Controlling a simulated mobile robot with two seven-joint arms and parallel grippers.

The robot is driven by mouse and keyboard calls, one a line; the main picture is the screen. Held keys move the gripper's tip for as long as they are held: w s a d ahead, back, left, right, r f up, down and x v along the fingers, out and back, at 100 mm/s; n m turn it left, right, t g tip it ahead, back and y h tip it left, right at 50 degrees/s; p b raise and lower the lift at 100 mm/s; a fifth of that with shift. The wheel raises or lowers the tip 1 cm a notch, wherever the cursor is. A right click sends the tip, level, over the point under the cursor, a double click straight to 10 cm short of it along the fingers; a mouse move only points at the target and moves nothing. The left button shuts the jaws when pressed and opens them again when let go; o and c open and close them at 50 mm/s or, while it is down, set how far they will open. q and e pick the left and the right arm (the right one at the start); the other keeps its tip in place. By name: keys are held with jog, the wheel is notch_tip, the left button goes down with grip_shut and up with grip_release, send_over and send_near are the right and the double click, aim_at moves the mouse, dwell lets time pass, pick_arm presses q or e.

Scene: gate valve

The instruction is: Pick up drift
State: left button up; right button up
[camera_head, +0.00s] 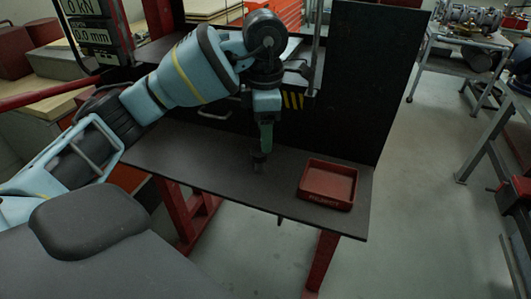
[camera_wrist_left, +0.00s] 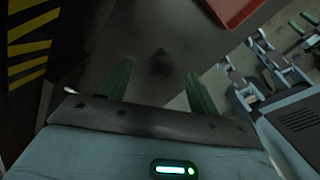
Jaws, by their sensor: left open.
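My left gripper (camera_head: 262,152) points down, low over the dark bench top (camera_head: 215,155). In the left wrist view its two green fingers stand apart with nothing seen between their tips (camera_wrist_left: 159,78). I cannot make out the drift clearly. A small dark shape (camera_wrist_left: 160,62) shows on the bench between the fingers in the wrist view; it is too dim to tell whether it is the drift or a shadow. Green finger-like parts (camera_wrist_left: 304,32) at the wrist view's upper right look like my right gripper; their opening is unclear.
A red tray (camera_head: 328,184) stands on the bench to the right of the gripper; its corner shows in the wrist view (camera_wrist_left: 232,8). A tall black panel (camera_head: 370,80) rises behind it. Black-and-yellow stripes (camera_head: 293,100) mark the rig behind the gripper. Bench top left of the gripper is bare.

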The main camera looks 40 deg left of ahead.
aim_at(259, 151)
pick_arm(q)
jog(key=shift+s+f, duration=0.2)
jog(key=shift+f, duration=0.4)
jog(key=shift+s+f, duration=0.15)
jog(key=shift+f, duration=0.4)
jog(key=shift+w+f, duration=0.1)
jog(key=shift+f, duration=0.3)
jog(key=f, duration=0.4)
jog(key=shift+s+a, duration=0.3)
jog(key=shift+s, duration=0.05)
jog(key=shift+f, duration=0.3)
pick_arm(e)
jog(key=shift+s, duration=0.15)
